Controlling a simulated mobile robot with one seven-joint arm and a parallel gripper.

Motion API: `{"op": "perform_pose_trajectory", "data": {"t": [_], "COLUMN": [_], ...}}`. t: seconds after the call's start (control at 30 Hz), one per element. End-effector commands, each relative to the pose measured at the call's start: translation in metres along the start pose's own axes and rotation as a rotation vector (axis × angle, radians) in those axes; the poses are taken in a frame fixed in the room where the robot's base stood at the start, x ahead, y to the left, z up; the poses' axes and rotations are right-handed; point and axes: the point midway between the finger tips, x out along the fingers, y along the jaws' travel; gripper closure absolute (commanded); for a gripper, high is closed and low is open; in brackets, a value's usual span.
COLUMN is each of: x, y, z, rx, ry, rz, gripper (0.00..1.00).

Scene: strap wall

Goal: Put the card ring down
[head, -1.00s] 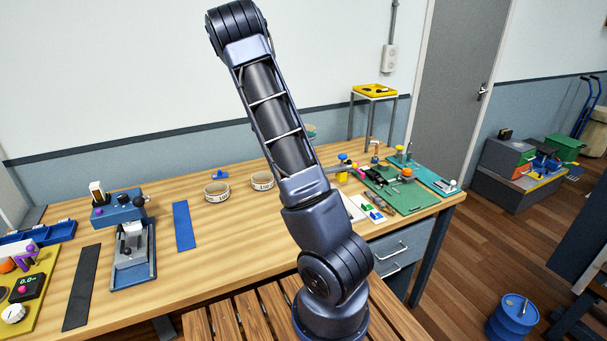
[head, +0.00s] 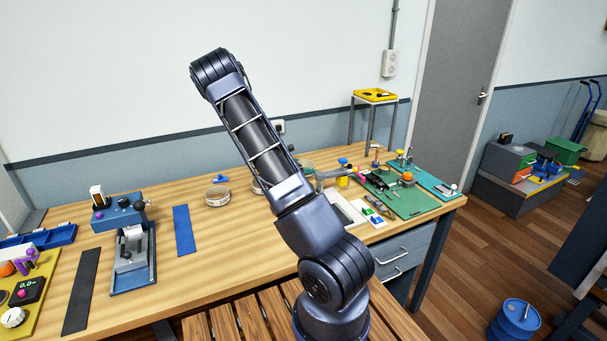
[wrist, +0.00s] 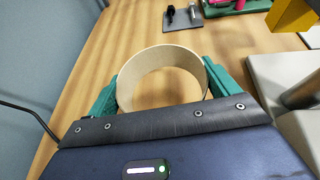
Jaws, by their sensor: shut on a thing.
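The card ring (wrist: 160,56), a pale tan hoop, sits between the two green fingers of my gripper (wrist: 163,85) in the wrist view. The fingers press on its left and right sides, and the wood tabletop shows through its open middle. I cannot tell how far its lower edge is from the table. In the head view my arm hides the held ring and most of my gripper. Another white ring with printing (head: 217,197) stands on the bench, and a further one (head: 256,187) is partly hidden behind my arm.
The wooden bench (head: 185,268) has bare room left of my arm, around a blue strip (head: 184,230). A clamp device (head: 130,240) stands further left. A green board (head: 410,200) with small parts lies at the right. In the wrist view a wall (wrist: 35,60) runs along the left.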

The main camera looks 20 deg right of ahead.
Motion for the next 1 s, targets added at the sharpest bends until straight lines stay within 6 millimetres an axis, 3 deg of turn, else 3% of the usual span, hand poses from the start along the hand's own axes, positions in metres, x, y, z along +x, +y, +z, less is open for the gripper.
{"op": "perform_pose_trajectory", "data": {"t": [0.27,0.67,0.7,0.73,1.0], "x": [0.012,0.014,0.014,0.014,0.013], "y": [0.0,0.0,0.0,0.0,0.0], "z": [-0.029,-0.033,-0.033,-0.033,-0.032], "rx": [-0.001,-0.001,-0.001,0.0,0.0], "ry": [-0.001,-0.001,0.0,0.0,0.0], "rz": [-0.001,0.0,0.0,0.0,0.0], "gripper": [0.34,0.34,0.07,0.01,0.0]}}
